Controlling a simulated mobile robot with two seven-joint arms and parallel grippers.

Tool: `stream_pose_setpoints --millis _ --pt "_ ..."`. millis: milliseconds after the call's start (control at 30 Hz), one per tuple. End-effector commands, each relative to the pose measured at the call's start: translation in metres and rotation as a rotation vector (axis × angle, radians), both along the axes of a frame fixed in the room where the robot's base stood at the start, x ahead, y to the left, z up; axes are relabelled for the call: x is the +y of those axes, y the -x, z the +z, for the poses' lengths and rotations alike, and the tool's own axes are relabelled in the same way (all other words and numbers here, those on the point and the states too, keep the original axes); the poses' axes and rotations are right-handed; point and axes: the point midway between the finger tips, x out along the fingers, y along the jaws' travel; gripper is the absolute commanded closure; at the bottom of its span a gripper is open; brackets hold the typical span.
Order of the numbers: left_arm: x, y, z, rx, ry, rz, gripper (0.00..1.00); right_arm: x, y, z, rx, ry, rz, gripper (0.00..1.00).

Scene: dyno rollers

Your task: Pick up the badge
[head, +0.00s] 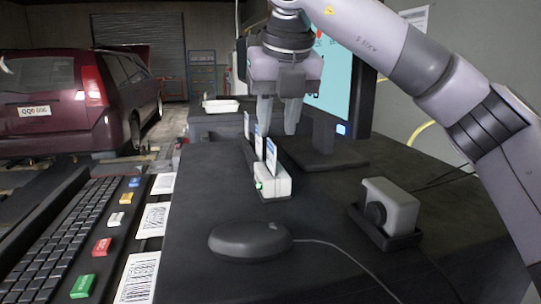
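Several upright cards that look like badges stand in a row on the dark desk. The nearest badge (271,156), white and blue, stands in a small white holder (275,183) with a green light. Another badge (258,141) stands just behind it, and one more thin card shows farther back. My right gripper (278,132) points down above and behind the nearest badge, close to the cards. Its two fingers are apart, with nothing visible between them. I cannot tell whether a finger touches a card. My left gripper is out of view.
A monitor (335,85) stands behind my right gripper. A black mouse (250,241) with a cable lies in front, and a grey device (391,205) sits in a dark cradle at right. A keyboard (70,235) and barcode labels (152,220) are at left.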

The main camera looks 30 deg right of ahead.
Motion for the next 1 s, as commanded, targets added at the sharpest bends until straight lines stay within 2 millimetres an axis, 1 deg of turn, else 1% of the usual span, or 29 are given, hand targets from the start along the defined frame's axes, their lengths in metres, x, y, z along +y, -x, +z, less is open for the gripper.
stream_pose_setpoints --millis 67,167,367,500,633,733,900,933,967,1000 --pt "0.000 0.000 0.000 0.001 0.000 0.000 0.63 0.000 0.000 -0.001 0.000 0.000 0.001 0.66" --pt "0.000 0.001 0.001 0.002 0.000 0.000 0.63 -0.001 -0.003 -0.008 0.002 0.001 0.001 0.66" --pt "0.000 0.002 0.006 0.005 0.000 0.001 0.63 -0.002 -0.012 -0.028 0.003 0.001 0.001 0.66" --pt "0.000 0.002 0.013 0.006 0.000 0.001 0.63 -0.004 -0.022 -0.047 0.004 0.001 0.000 0.66" --pt "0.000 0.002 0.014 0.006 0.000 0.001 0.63 -0.005 -0.027 -0.061 0.002 0.000 0.001 0.66" --pt "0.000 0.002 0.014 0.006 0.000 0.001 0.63 -0.006 -0.029 -0.065 0.000 -0.001 0.000 0.66" --pt "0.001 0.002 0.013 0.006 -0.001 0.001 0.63 -0.006 -0.029 -0.065 -0.001 -0.001 0.000 0.66" --pt "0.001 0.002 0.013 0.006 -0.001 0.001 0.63 -0.006 -0.029 -0.065 -0.001 -0.001 0.000 0.72" --pt "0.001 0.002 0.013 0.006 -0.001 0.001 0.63 -0.006 -0.029 -0.065 -0.001 -0.001 0.000 0.82" --pt "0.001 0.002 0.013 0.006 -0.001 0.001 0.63 -0.006 -0.029 -0.065 -0.001 -0.001 0.000 0.95"
